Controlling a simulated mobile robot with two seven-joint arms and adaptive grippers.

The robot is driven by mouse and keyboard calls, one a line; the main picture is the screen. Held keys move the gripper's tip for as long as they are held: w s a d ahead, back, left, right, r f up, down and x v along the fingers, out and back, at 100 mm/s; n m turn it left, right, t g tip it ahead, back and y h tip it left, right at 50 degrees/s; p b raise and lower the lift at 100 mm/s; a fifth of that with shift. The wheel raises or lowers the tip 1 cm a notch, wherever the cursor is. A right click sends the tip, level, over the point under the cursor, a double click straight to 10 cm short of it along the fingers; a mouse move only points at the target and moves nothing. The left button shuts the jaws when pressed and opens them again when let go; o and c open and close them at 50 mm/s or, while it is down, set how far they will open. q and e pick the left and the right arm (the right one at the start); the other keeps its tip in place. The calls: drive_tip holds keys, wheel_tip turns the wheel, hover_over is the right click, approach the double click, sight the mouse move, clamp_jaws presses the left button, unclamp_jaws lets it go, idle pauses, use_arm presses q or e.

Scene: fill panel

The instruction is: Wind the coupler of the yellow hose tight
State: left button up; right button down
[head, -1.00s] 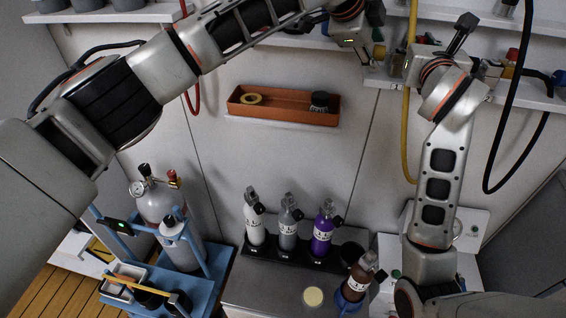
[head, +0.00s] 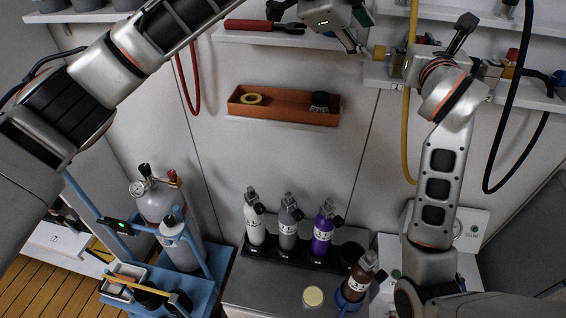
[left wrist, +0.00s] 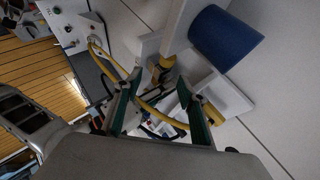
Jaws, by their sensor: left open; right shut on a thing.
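The yellow hose (head: 406,130) hangs down the back wall below the right-hand shelf. A brass-yellow coupler (head: 379,53) shows at its upper end, by the shelf's left part. My left gripper (head: 362,36) is open and empty, just left of the coupler and apart from it. In the left wrist view, the yellow hose (left wrist: 108,62) curves behind my open green-padded fingers (left wrist: 160,105), and a yellow fitting (left wrist: 166,64) shows beyond them. My right gripper (head: 402,62) is shut at the hose beside the coupler; its fingertips are mostly hidden by its wrist.
A red hose (head: 188,85) and a black hose (head: 487,150) hang on either side. An orange tray (head: 285,118) is on the wall. Small bottles (head: 288,228) stand on the bench below. A red-handled tool (head: 262,26) lies on the upper shelf.

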use_arm(q)
drive_tip(key=f+n+h, duration=0.1)
drive_tip(key=f, duration=0.2)
drive_tip(key=d+f+n+h, duration=0.1)
drive_tip(key=f+h, duration=0.1)
drive_tip(key=f, duration=0.1)
drive_tip(key=d+f+n+h, duration=0.1)
drive_tip(key=f, duration=0.2)
drive_tip(key=shift+s+d+n+h, duration=0.2)
drive_tip(key=shift+s+n+h, duration=0.1)
drive_tip(key=shift+s, duration=0.1)
drive_tip(key=a+f+n+t+y, duration=0.1)
drive_tip(key=a+f+n+t, duration=0.2)
drive_tip(key=a+f+n, duration=0.2)
drive_tip(key=s+a+f+n+t+y, duration=0.1)
drive_tip(key=a+f+n, duration=0.5)
drive_tip(key=a+f, duration=0.6)
wheel_tip(320, 180, down, 7)
drive_tip(key=shift+s+a+f+t+y, duration=0.25)
drive_tip(key=shift+t+y, duration=0.35)
drive_tip(key=shift+t, duration=0.5)
